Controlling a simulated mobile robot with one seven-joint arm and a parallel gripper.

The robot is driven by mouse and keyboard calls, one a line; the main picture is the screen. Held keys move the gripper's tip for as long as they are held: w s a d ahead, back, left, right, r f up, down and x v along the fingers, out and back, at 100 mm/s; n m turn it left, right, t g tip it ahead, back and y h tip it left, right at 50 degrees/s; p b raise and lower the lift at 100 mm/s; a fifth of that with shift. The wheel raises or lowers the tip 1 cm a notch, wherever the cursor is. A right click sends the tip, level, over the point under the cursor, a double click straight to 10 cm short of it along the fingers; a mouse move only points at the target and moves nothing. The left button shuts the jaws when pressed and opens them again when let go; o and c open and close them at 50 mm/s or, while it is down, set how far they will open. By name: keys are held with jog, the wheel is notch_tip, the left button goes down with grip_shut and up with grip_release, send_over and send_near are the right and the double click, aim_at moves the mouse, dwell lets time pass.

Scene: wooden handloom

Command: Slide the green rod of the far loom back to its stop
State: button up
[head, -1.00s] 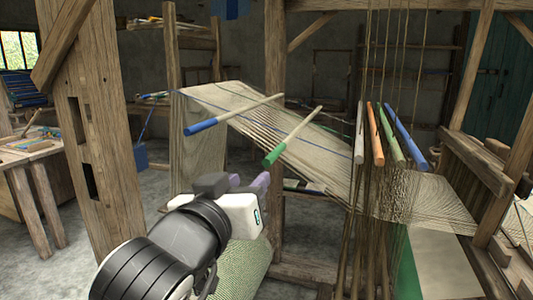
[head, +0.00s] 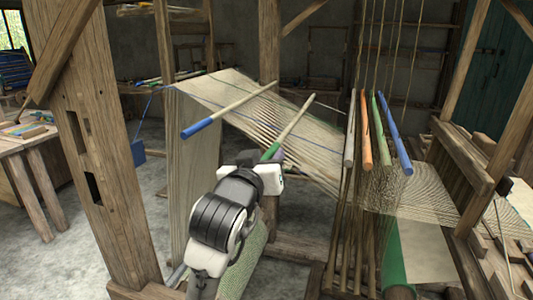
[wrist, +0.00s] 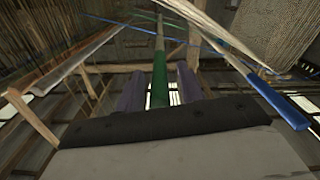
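The green-ended rod (head: 290,126) lies across the sloping warp threads, its green end toward me and its pale shaft running up and away. My gripper (head: 271,157) is at the green end. In the wrist view the green end (wrist: 159,82) lies between the two purple fingers of my gripper (wrist: 159,88). The fingers are apart, with a narrow gap on each side of the rod, so my gripper is open around it. No stop can be made out.
A blue-ended rod (head: 225,112) lies left of it across the same threads. It also shows close on the right in the wrist view (wrist: 277,103). White, orange, green and blue heddle rods (head: 391,135) hang at right. A thick post (head: 105,160) stands at left.

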jog(key=shift+w+d, duration=0.1)
jog(key=shift+w, duration=0.2)
grip_shut()
